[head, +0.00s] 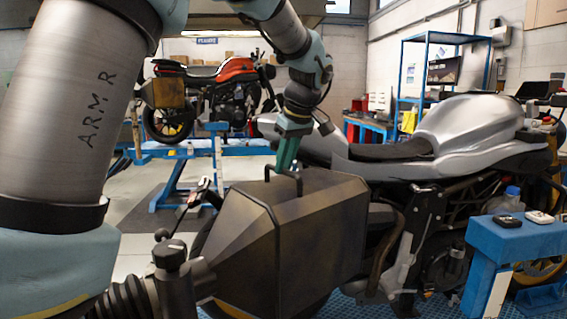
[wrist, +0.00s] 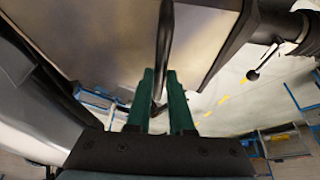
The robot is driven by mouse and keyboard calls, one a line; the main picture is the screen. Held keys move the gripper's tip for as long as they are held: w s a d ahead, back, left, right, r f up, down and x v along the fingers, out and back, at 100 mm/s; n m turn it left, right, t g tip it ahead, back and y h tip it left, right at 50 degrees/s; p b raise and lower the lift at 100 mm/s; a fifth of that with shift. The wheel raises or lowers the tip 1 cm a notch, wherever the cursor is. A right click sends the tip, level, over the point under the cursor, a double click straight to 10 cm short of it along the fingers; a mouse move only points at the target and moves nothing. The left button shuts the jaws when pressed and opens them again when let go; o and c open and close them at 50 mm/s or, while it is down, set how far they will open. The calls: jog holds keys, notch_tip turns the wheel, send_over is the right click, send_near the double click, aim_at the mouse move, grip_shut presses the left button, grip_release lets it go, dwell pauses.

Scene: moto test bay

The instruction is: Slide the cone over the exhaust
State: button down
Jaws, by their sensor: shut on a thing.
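The cone (head: 315,225) is a large dark, faceted hood with a black handle (head: 270,205) on top. It stands in front of the rear of the silver motorcycle (head: 465,130). My gripper (head: 287,170) comes down from above and is shut on the handle. In the wrist view, my green fingers (wrist: 161,105) are on either side of the black handle bar (wrist: 165,45), with the cone's grey top (wrist: 110,35) beyond. The exhaust's end is hidden behind or inside the cone; I cannot tell which. A curved pipe (head: 385,245) shows right of the cone.
A ribbed black hose (head: 125,300) with a lever valve (head: 172,255) joins the cone at lower left. A blue bench (head: 515,240) with small items stands at right. A red motorcycle (head: 205,90) sits on a blue lift behind. Open floor lies at left.

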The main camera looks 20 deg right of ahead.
jog(key=c, duration=0.8)
grip_release()
jog(key=shift+w+d, duration=0.1)
jog(key=shift+d, duration=0.1)
jog(key=a+b+v, duration=0.1)
jog(key=b+v, duration=0.1)
jog(key=v, duration=0.9)
jog(key=shift+d, duration=0.4)
jog(key=shift+f, duration=0.1)
